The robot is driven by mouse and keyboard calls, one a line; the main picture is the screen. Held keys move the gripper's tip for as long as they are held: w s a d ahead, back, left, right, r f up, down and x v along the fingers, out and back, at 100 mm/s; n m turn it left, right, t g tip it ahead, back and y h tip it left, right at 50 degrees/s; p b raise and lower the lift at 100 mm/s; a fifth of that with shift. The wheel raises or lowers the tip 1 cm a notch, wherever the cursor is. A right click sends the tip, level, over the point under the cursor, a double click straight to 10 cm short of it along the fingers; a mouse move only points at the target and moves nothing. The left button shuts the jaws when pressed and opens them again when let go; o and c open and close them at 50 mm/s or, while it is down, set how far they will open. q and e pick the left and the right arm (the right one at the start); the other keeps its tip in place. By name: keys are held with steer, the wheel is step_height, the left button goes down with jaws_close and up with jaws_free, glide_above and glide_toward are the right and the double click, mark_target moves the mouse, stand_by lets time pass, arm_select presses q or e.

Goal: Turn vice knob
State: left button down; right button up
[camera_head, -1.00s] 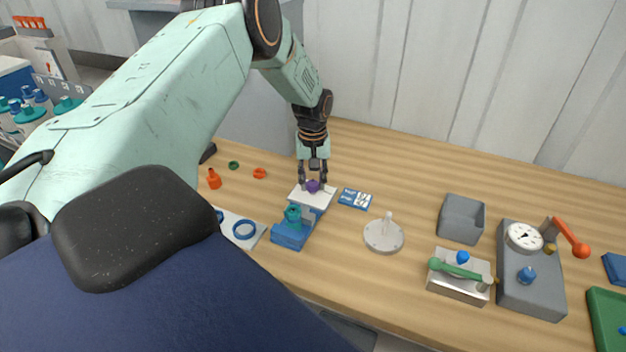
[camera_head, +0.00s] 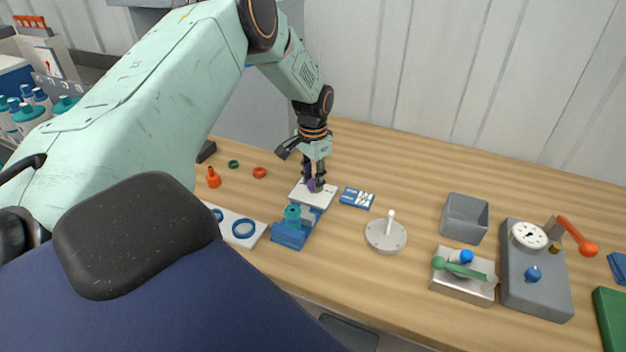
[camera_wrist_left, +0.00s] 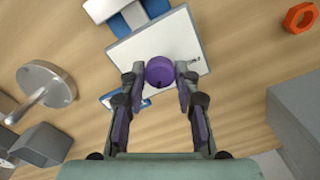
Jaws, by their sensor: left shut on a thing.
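The vice is a blue body (camera_head: 289,236) with a white plate (camera_head: 322,196) behind it, on the wooden bench. A teal part (camera_head: 292,214) sits in the blue body. The purple knob (camera_head: 312,186) is at the white plate; in the left wrist view the round purple knob (camera_wrist_left: 160,71) lies over the plate (camera_wrist_left: 185,35). My left gripper (camera_head: 314,182) reaches down from above and is shut on the knob. In the left wrist view its fingers (camera_wrist_left: 159,78) flank the knob on both sides. My right gripper is not in view.
A blue-and-white card (camera_head: 356,198) lies right of the vice.

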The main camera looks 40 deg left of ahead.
arm_select(q)
steer(key=m, duration=0.3)
steer(key=m+b, duration=0.1)
steer(key=m, duration=0.1)
steer(key=shift+w+a+r, duration=0.1)
steer(key=shift+w+r, duration=0.15)
steer(key=shift+w, duration=0.1)
stand_by(0.4)
steer(key=c, duration=1.4)
jaws_free()
steer(key=o, duration=0.4)
steer(key=shift+s+f, duration=0.1)
steer(key=shift+s, duration=0.05)
steer(key=shift+f, duration=0.1)
step_height(320, 180, up, 12)
steer(key=shift+r, duration=0.1)
